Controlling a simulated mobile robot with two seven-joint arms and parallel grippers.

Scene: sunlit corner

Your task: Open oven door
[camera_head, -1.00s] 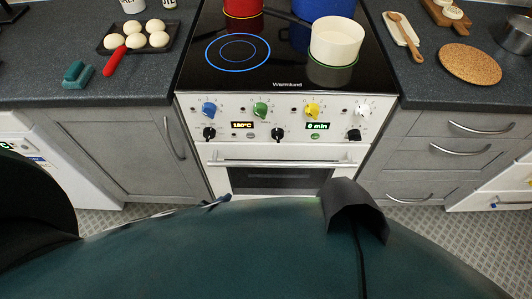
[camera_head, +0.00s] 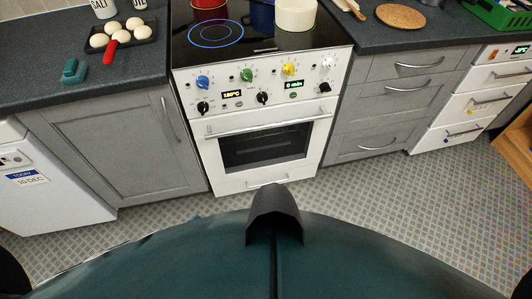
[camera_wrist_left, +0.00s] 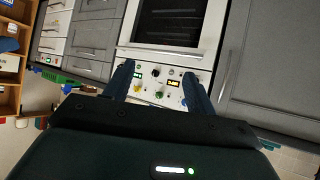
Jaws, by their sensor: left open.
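The white oven (camera_head: 195,82) stands in the middle of the head view, its front facing me. Its oven door (camera_head: 213,160) is shut, with a dark window and a long bar handle (camera_head: 268,126) across the top. In the left wrist view, the picture is turned over: the oven door (camera_wrist_left: 124,40) is at the top and its handle (camera_wrist_left: 160,50) lies just above the knob panel. My left gripper (camera_wrist_left: 159,88) is open and empty, its fingers framing the knob panel from a distance. My right gripper is in neither view.
The glass hob above carries a red pot (camera_head: 209,10) and a white pot (camera_head: 295,14). Grey cabinets (camera_head: 105,150) flank the oven. A tray of dough balls (camera_head: 146,34) sits on the left counter. The tiled floor (camera_head: 345,215) before the oven is clear.

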